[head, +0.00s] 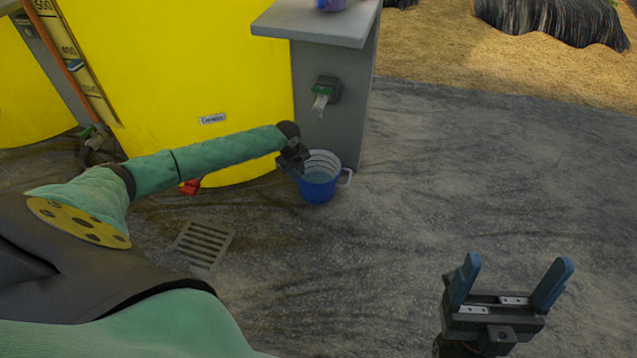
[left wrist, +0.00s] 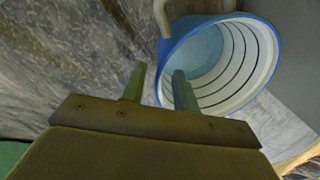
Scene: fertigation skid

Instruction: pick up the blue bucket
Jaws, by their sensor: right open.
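The blue bucket (head: 319,190) stands upright on the ground beside the grey pedestal, below its tap. It has a pale ribbed inside and a whitish handle at its right in the head view. My left gripper (head: 298,168) is at the bucket's left rim. In the left wrist view the bucket (left wrist: 232,100) is just beyond my left gripper (left wrist: 158,78). Its fingers are apart, with the bucket's near edge appearing between them; contact cannot be told. My right gripper (head: 516,264) is open and empty, over the ground at the lower right.
The grey pedestal (head: 338,135) with a green-handled tap (head: 322,92) rises behind the bucket. A large yellow tank (head: 190,60) stands to the left. A drain grate (head: 203,243) lies in the ground. The ground to the right is clear.

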